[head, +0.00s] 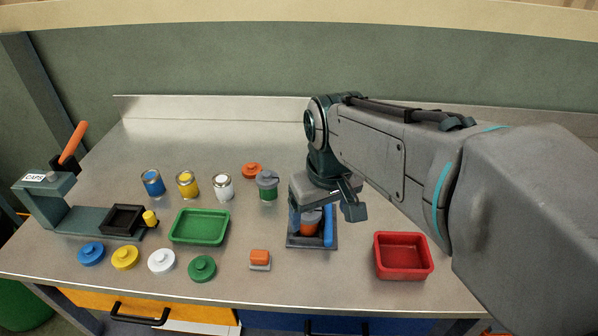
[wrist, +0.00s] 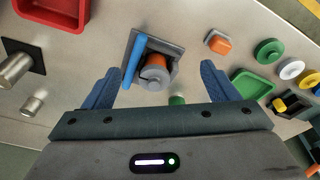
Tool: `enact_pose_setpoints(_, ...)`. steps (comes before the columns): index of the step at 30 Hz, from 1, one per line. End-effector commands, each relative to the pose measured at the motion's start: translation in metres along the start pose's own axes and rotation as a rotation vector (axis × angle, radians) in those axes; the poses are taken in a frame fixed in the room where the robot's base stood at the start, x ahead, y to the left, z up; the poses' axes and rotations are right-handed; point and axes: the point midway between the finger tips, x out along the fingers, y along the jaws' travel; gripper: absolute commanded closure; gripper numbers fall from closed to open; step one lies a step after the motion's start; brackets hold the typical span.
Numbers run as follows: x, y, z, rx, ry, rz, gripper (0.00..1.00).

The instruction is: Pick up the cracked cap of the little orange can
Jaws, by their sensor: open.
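The little orange can (head: 309,229) stands in a dark holder (head: 299,243) with a blue bar on its right side, below my gripper. In the wrist view the orange can (wrist: 157,61) lies between the fingers' lines, beside the blue bar. My gripper (wrist: 160,76) is open and empty, with one blue finger to either side of the cap and apart from it. In the head view my gripper (head: 325,203) hangs above the holder and partly covers it.
A red tray (head: 403,257) is right of the holder, a green tray (head: 199,227) left. An orange-and-grey block (head: 260,259) lies in front. A grey-capped green can (head: 267,186) and a loose orange cap (head: 252,170) are behind left. Several coloured cans and caps lie farther left.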

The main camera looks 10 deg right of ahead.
Motion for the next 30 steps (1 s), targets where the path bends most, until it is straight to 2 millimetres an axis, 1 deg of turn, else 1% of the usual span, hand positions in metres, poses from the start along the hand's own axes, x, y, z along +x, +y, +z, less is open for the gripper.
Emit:
enact_pose_setpoints(1,-0.009,0.004,-0.018,-0.038,-0.025,-0.003,0.20)
enact_pose_setpoints(3,-0.019,0.010,-0.038,-0.098,-0.060,-0.010,0.20)
enact_pose_setpoints(6,-0.029,0.018,-0.063,-0.176,-0.105,-0.024,0.20)
enact_pose_setpoints(9,-0.036,0.022,-0.082,-0.238,-0.137,-0.038,0.20)
enact_pose_setpoints(12,-0.039,0.023,-0.092,-0.281,-0.157,-0.048,0.20)
enact_pose_setpoints(14,-0.038,0.023,-0.096,-0.294,-0.163,-0.051,0.20)
enact_pose_setpoints(16,-0.031,0.022,-0.096,-0.303,-0.167,-0.054,0.20)
enact_pose_setpoints(24,0.021,0.020,-0.086,-0.305,-0.168,-0.054,0.20)
enact_pose_setpoints(27,0.035,0.019,-0.084,-0.305,-0.168,-0.054,0.20)
enact_pose_setpoints(30,0.042,0.019,-0.084,-0.305,-0.165,-0.053,0.20)
